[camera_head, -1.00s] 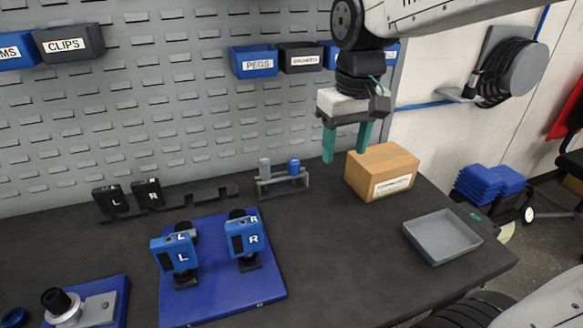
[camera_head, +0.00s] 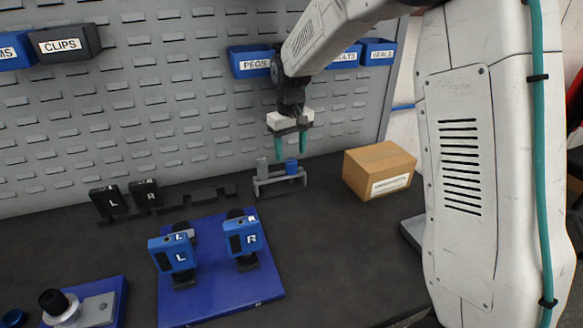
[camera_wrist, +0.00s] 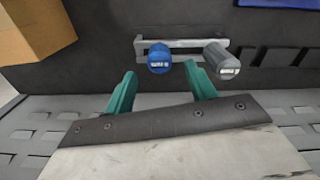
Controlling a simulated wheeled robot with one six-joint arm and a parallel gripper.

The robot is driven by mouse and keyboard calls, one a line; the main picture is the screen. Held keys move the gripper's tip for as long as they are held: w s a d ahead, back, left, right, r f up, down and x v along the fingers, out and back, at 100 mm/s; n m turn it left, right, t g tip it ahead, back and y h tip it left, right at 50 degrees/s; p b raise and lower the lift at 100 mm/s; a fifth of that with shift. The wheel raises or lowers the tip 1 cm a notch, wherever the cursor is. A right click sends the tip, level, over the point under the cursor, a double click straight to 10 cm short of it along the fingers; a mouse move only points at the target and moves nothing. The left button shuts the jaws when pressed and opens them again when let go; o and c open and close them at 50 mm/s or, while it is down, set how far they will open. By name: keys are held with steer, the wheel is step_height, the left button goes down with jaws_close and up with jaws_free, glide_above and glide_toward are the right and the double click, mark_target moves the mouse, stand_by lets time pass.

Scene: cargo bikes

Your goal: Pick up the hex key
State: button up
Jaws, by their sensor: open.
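A small grey rack (camera_head: 281,182) stands on the dark bench by the pegboard and holds two upright tools. One has a blue handle (camera_head: 291,167), the other a grey handle (camera_head: 262,168); I cannot tell from their tops which is the hex key. My gripper (camera_head: 291,152) points down with its green fingers apart and empty, just above the rack at its blue-handled side. In the wrist view, the blue handle (camera_wrist: 159,58) shows between and beyond the fingertips (camera_wrist: 160,72). The grey handle (camera_wrist: 222,60) is to the right, outside the fingers. The tool shafts are hidden.
A cardboard box (camera_head: 380,171) stands right of the rack. A blue board (camera_head: 215,285) carries blue L and R units in front. Black L and R pieces (camera_head: 125,198) stand left. Bins, including PEGS (camera_head: 250,62), hang on the pegboard. My arm covers most of the grey tray (camera_head: 411,232).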

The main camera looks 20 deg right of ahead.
mark_target(291, 160)
step_height(291, 160, down, 5)
steer(key=shift+s+r, duration=0.1)
steer(key=shift+s, duration=0.05)
steer(key=c, duration=1.1)
steer(key=shift+r, duration=0.1)
